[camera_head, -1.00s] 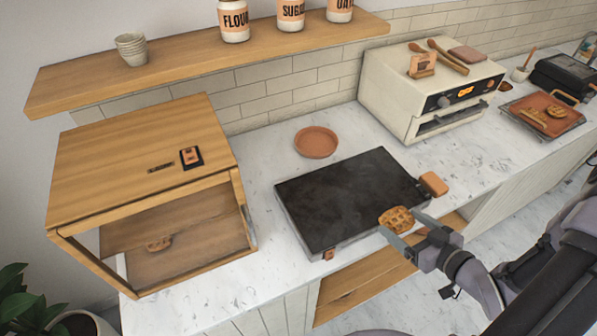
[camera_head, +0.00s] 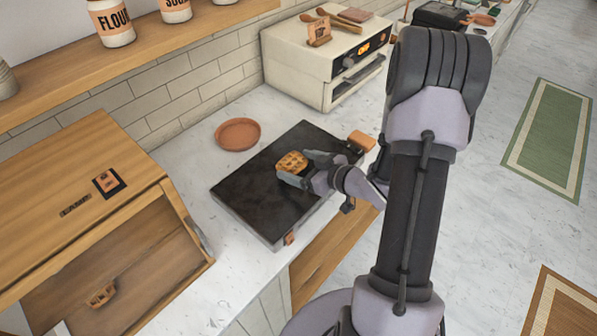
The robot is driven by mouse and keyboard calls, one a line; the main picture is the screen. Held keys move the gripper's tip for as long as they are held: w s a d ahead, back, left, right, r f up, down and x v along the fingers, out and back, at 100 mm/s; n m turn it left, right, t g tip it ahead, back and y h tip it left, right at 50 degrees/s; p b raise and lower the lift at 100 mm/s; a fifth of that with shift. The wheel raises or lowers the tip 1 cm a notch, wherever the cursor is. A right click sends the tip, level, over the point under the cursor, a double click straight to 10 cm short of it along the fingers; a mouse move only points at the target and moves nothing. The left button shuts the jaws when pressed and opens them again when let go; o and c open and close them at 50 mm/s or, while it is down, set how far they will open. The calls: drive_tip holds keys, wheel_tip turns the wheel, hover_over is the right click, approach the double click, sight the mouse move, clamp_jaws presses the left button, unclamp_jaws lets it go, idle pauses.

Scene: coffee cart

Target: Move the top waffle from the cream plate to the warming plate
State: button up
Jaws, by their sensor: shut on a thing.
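A golden-brown waffle (camera_head: 291,161) is between the fingers of my gripper (camera_head: 301,169). My gripper is shut on it. The waffle is over the black flat warming plate (camera_head: 262,200), right of its middle. I cannot tell whether it touches the surface or hangs just above it. The rest of the warming plate is bare. My arm comes in from the right and hides part of the right side of the counter. I do not see the cream plate in this view.
An empty terracotta dish (camera_head: 237,134) is behind the warming plate. A cream oven (camera_head: 300,66) stands at the back. An open wooden cabinet (camera_head: 85,190) is on the left, with a wooden shelf (camera_head: 70,65) above. Marble counter (camera_head: 185,155) between them is clear.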

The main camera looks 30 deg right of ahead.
drive_tip(key=shift+f, duration=0.95)
drive_tip(key=shift+r, duration=0.2)
drive_tip(key=shift+f, duration=0.1)
